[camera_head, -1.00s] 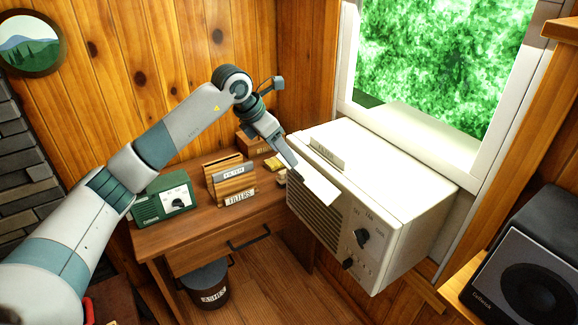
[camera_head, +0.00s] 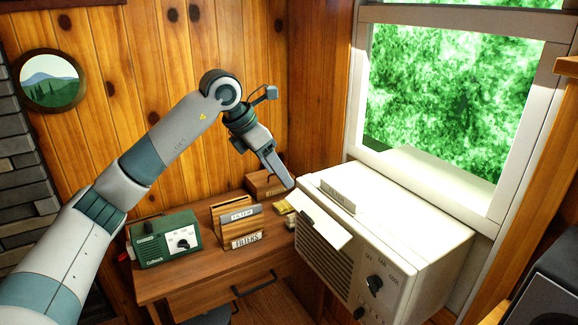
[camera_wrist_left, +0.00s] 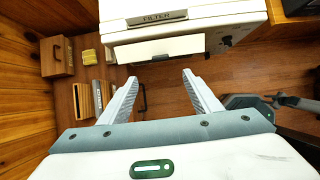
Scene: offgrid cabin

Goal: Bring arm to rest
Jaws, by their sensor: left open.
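My left arm comes in from the left in the head view, bent at a raised joint, with its hand pointing down and right. My left gripper (camera_head: 284,181) is beside the upper left corner of the cream window air conditioner (camera_head: 410,235). In the left wrist view my left gripper (camera_wrist_left: 160,80) is open, with nothing between its two fingers. The air conditioner (camera_wrist_left: 215,14) lies just beyond the fingertips there. A white flap (camera_head: 325,229) sticks out from its front; the flap also shows in the left wrist view (camera_wrist_left: 160,49). My right gripper is not in view.
A wooden desk (camera_head: 185,280) holds a green radio-like box (camera_head: 165,240), a wooden filter rack (camera_head: 234,222), a wooden box (camera_head: 264,183) and a yellow block (camera_head: 280,207). A dark speaker (camera_head: 545,290) stands at the lower right. The window (camera_head: 450,95) is behind the air conditioner.

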